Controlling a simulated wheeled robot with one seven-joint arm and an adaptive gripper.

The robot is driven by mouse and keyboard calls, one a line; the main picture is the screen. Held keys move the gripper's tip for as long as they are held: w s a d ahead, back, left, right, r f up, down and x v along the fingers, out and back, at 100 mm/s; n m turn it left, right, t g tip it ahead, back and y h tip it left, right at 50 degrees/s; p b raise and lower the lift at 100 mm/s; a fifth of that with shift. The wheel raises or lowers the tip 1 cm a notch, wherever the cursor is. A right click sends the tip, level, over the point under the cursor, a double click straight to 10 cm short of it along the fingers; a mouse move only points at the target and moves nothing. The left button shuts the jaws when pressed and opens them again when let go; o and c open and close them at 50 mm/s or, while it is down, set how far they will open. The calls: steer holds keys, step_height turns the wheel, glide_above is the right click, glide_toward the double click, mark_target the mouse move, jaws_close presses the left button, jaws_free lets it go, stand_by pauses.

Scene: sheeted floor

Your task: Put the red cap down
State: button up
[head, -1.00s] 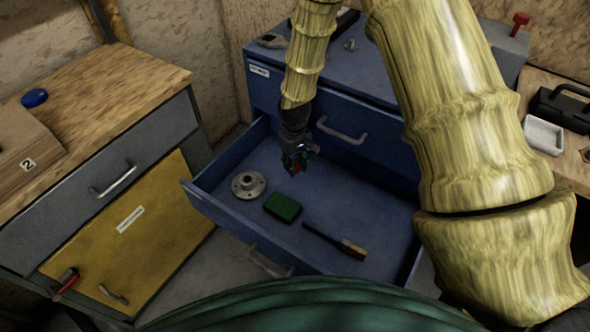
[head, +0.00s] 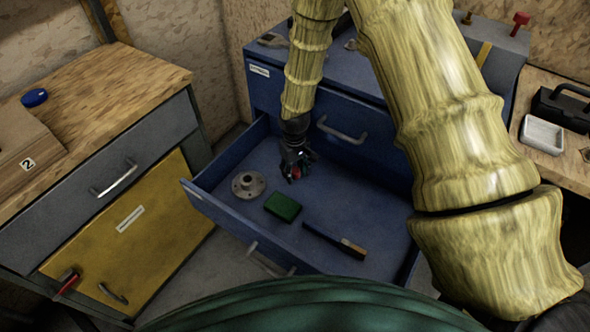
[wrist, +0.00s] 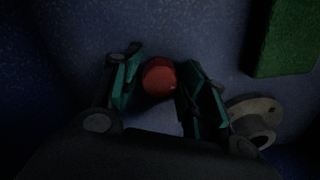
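The red cap (wrist: 158,76) sits between the two fingers of my gripper (wrist: 160,82) in the wrist view, close to both pads. In the head view, my gripper (head: 297,168) is inside the open blue drawer (head: 350,205), and the red cap (head: 296,173) shows at its fingertips. The fingers are drawn in around the cap. The cap is low over the drawer floor; I cannot tell whether it touches it.
In the drawer, a grey flanged disc (head: 249,184) lies left of my gripper, a green block (head: 283,207) in front, and a dark tool with a brownish end (head: 335,240) nearer the front. The drawer floor right of my gripper is clear.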

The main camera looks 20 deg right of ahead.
mark_target(295, 170)
steer(key=shift+r, duration=0.1)
step_height(295, 170, up, 12)
stand_by(0.9)
steer(key=shift+r, duration=0.15)
